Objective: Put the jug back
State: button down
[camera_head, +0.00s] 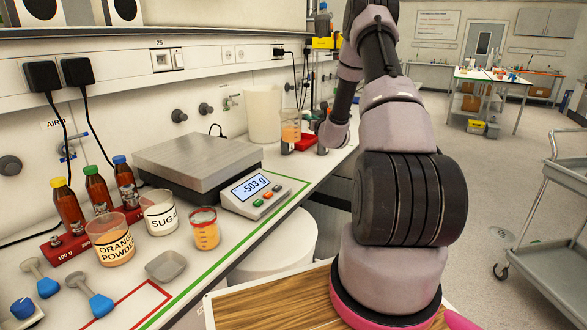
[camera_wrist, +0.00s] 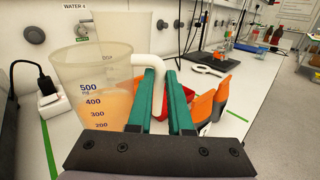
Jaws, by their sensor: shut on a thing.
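The jug (camera_wrist: 92,100) is a clear measuring vessel with blue graduation marks, a white handle (camera_wrist: 153,62) and orange liquid inside. My gripper (camera_wrist: 163,76) has its green fingers shut on the handle, at the jug's right side in the wrist view. The jug looks upright. In the head view the jug (camera_head: 290,128) is at the far end of the bench, beside the large whitish container (camera_head: 263,113). My arm hides most of my gripper there. I cannot tell whether the jug's base touches the bench.
The large container stands behind the jug in the wrist view (camera_wrist: 125,28). A red tray (camera_head: 306,142) and orange-and-grey items (camera_wrist: 205,104) are close to the right. A scale (camera_head: 262,190) reading -503 g, bottles and the orange powder cup (camera_head: 108,245) are nearer on the bench.

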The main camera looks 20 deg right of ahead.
jog(key=shift+h, duration=0.3)
jog(key=shift+s+d+f, duration=0.1)
jog(key=shift+d+f, duration=0.1)
jog(key=shift+f, duration=1.55)
jog(key=shift+s+d+f, duration=0.1)
jog(key=shift+d+f, duration=0.05)
jog(key=shift+f, duration=1.55)
jog(key=shift+s+d+f, duration=0.1)
jog(key=shift+d+f, duration=0.1)
jog(key=shift+f, duration=1.7)
jog(key=c, duration=0.8)
grip_release()
jog(key=shift+c, duration=0.2)
